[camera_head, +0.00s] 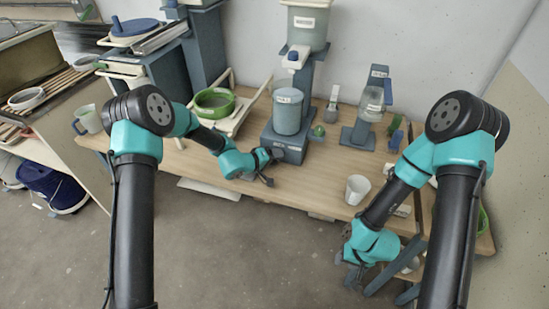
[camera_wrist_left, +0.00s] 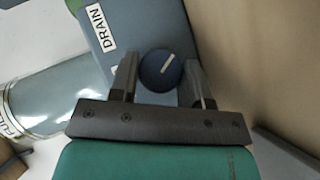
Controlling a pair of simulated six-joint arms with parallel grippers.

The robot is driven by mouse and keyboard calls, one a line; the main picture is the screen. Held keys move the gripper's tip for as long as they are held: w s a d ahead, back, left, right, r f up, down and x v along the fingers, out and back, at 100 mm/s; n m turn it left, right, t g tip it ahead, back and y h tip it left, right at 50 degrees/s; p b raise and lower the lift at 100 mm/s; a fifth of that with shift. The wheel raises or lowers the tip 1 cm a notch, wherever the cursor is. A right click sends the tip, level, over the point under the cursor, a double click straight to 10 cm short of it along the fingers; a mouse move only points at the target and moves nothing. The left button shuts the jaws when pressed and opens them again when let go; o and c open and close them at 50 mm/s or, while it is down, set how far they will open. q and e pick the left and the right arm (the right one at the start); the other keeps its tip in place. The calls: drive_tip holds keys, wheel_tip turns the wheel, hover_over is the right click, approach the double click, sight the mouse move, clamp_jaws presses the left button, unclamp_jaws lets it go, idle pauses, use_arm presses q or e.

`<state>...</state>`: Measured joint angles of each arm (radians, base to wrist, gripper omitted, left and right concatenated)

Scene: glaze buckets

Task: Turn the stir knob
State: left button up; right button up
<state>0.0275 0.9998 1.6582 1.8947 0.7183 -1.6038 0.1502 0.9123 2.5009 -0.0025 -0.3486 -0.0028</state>
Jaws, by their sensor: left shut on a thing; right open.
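The stir knob (camera_wrist_left: 160,70) is a round dark blue dial with a white pointer line. It sits on a blue-grey housing (camera_wrist_left: 143,24) with a DRAIN label. The housing is the base (camera_head: 287,149) of the bucket stand in the head view, where the knob is hidden. My left gripper (camera_wrist_left: 162,80) has a finger on either side of the knob and is shut on it; the gripper also shows in the head view (camera_head: 268,166) at the base's left side. My right gripper (camera_head: 356,268) is open and empty, low in front of the table's right part.
A white cup (camera_head: 357,189) stands on the table (camera_head: 315,187) to the right. A green bowl (camera_head: 214,103) sits at the left. A second stand (camera_head: 371,105) is behind right.

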use_arm(q)
drive_tip(key=shift+f+n+t+h, duration=0.15)
drive_tip(key=shift+n+t+h, duration=0.15)
drive_tip(key=shift+n+h, duration=1.15)
drive_tip(key=o, duration=0.9)
drive_tip(key=shift+a, duration=0.1)
drive_tip(key=v, duration=1.7)
drive_tip(key=shift+s+a, duration=0.1)
drive_tip(key=shift+a, duration=0.05)
